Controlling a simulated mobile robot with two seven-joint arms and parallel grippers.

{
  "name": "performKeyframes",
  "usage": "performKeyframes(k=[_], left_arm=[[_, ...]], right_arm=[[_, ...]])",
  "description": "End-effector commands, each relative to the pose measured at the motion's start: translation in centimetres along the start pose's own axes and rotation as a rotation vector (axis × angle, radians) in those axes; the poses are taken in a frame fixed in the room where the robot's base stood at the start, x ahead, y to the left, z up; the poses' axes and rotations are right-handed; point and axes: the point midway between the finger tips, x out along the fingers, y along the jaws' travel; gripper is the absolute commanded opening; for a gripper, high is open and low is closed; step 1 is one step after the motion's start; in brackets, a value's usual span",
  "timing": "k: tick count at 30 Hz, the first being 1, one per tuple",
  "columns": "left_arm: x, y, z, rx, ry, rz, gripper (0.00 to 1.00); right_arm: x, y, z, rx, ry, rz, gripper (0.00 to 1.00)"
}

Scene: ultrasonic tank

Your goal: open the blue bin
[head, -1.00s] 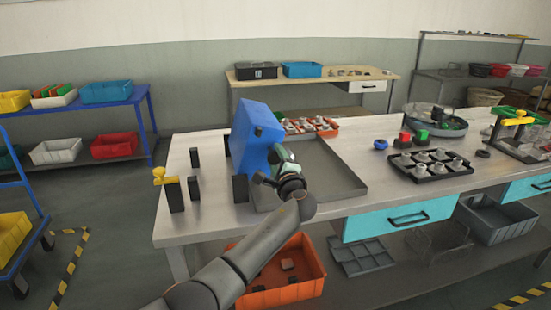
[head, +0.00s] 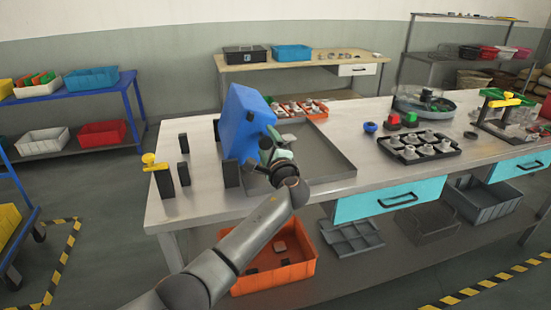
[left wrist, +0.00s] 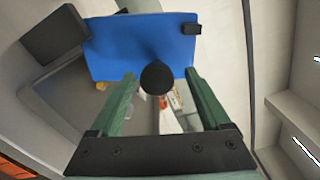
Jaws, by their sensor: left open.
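The blue bin (head: 241,128) stands at the left part of the long workbench, its blue face tilted. Its blue panel also shows in the left wrist view (left wrist: 118,50). A round dark knob (left wrist: 156,79) appears in front of the panel, between my fingers. My left gripper (head: 268,146) is at the bin's right side, with its two green fingers apart. In the left wrist view the fingers (left wrist: 160,76) flank the knob; whether they touch it I cannot tell. My right gripper is not in view.
A shallow grey tray (head: 335,172) lies right of the bin. Small black blocks (head: 183,172) and a yellow-topped black post (head: 163,178) stand to its left. An orange crate (head: 300,268) sits below the bench. A black tray of grey parts (head: 420,153) lies farther right.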

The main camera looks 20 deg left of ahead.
Motion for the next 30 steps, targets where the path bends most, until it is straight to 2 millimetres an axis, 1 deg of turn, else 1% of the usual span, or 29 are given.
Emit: performKeyframes(k=[12,18,21,24,30], left_arm=[[-6.9,0.1,-0.1,-0.003,0.003,0.0,0.8],[-9.8,0.0,0.0,-0.002,0.002,0.0,0.8],[-10.6,0.0,0.0,-0.001,0.002,0.0,0.8],[-11.0,-0.1,0.0,-0.002,0.001,0.0,0.8],[-11.0,-0.1,0.0,-0.002,0.0,0.0,0.8]], right_arm=[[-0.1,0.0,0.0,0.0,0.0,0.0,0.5],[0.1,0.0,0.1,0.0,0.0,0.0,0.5],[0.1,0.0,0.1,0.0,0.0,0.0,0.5],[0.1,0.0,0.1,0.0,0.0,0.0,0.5],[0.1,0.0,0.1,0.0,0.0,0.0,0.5]])
